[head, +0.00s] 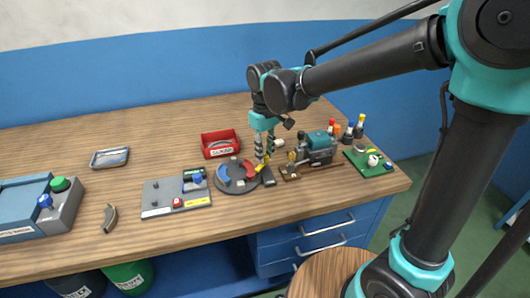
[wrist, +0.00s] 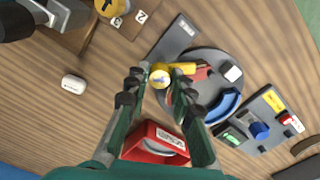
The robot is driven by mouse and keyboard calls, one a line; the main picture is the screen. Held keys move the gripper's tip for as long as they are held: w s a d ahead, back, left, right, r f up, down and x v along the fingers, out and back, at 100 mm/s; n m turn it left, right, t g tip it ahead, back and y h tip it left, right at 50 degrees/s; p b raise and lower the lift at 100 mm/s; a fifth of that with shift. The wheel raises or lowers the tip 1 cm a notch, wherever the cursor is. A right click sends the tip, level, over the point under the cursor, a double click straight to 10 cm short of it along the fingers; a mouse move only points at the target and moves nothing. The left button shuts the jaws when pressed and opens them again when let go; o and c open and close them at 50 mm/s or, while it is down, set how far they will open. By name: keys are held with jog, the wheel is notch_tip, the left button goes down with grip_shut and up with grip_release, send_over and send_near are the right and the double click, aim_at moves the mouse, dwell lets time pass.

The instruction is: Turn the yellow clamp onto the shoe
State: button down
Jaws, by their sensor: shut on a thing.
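The yellow clamp (wrist: 183,68) shows in the wrist view as a round knob with a short arm beside the dark round plate (wrist: 196,56). In the head view the yellow clamp (head: 264,163) is partly hidden by my gripper (head: 261,158). My gripper (wrist: 160,76) is shut on the clamp's round knob, one finger on each side. The clamp's arm points right, towards a red shoe (wrist: 203,73) on the plate. Whether the arm lies over the shoe or just beside it, I cannot tell. A curved blue shoe (wrist: 224,106) also lies on the plate.
A red bin (head: 220,144) stands behind the plate. A grey switch board (head: 176,194) is to its left, a teal motor unit (head: 318,148) to its right. A small white part (wrist: 73,84) lies near my gripper. The table's left back is mostly clear.

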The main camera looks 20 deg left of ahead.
aim_at(265, 156)
jog(key=m, duration=0.4)
jog(key=shift+m, duration=1.9)
jog(key=c, duration=1.3)
grip_release()
notch_tip(265, 156, up, 12)
jog(key=shift+s, duration=0.2)
